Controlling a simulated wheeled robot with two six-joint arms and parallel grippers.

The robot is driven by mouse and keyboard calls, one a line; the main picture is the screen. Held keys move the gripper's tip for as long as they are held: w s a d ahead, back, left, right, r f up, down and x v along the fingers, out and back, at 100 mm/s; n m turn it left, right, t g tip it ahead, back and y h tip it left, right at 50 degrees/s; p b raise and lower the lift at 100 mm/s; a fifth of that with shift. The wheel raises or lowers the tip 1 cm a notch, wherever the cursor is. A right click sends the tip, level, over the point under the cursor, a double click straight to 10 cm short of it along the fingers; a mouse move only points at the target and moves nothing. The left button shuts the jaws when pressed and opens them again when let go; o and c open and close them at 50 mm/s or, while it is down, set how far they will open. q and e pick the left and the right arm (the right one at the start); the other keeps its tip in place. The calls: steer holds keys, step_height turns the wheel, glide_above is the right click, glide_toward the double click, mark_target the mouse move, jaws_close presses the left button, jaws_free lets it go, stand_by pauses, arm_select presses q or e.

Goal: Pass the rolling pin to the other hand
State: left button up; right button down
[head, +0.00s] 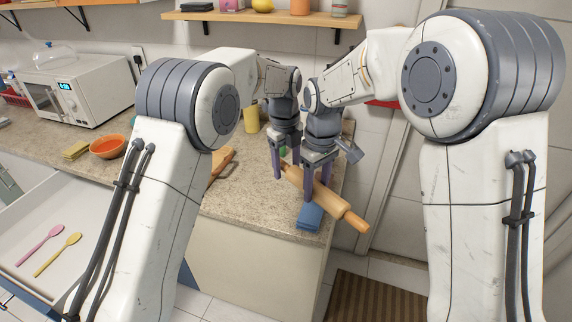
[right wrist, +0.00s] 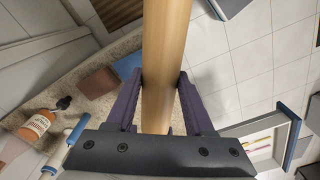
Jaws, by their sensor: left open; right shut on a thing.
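The rolling pin (head: 330,200) is pale wood with a darker handle at its near right end. It is held above the right end of the counter, slanting down to the right in the head view. My right gripper (head: 314,194) is shut on its body. The right wrist view shows the pin (right wrist: 165,60) running between both fingers of this gripper (right wrist: 158,100). My left gripper (head: 286,172) is open at the pin's far left end, its fingers on either side of that end. Whether they touch it I cannot tell; that end is partly hidden.
A blue block (head: 309,217) lies on the counter (head: 255,212) below the pin. A wooden board (head: 221,160), orange bowl (head: 107,147) and microwave (head: 75,88) stand further left. An open drawer (head: 75,215) holds two spoons. A shelf (head: 270,18) runs above.

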arm_select(q)
jaws_close()
arm_select(e)
steer(key=shift+c, duration=1)
jaws_free()
